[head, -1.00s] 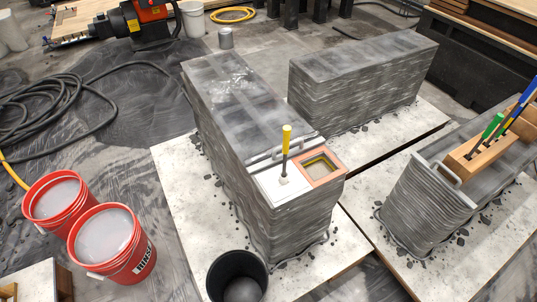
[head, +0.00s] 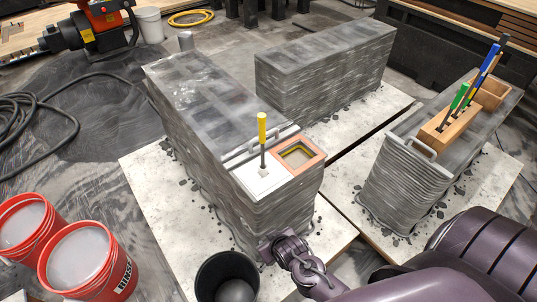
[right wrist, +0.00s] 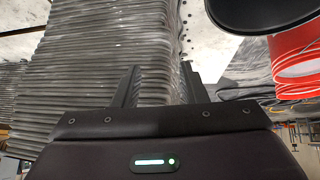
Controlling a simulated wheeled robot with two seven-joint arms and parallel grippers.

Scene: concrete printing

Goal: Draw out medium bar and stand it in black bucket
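A bar with a yellow handle (head: 262,130) stands upright in a white plate (head: 252,182) on the near end of the long grey printed block. A wooden rack (head: 443,137) on the right block holds several bars, with green (head: 460,95) and blue (head: 486,66) handles among them. Which bar is the medium one I cannot tell. The black bucket (head: 206,278) stands at the bottom; it shows in the right wrist view (right wrist: 262,14). My right gripper (head: 276,246) is low beside the block's near end, right of the bucket. Its fingers (right wrist: 161,88) are apart and empty.
An orange-framed square opening (head: 308,144) lies beside the white plate, with a grey handle (head: 265,136) behind. Red buckets (head: 90,262) stand at lower left. Another printed block (head: 325,62) stands behind. A wooden box (head: 490,92) sits behind the rack.

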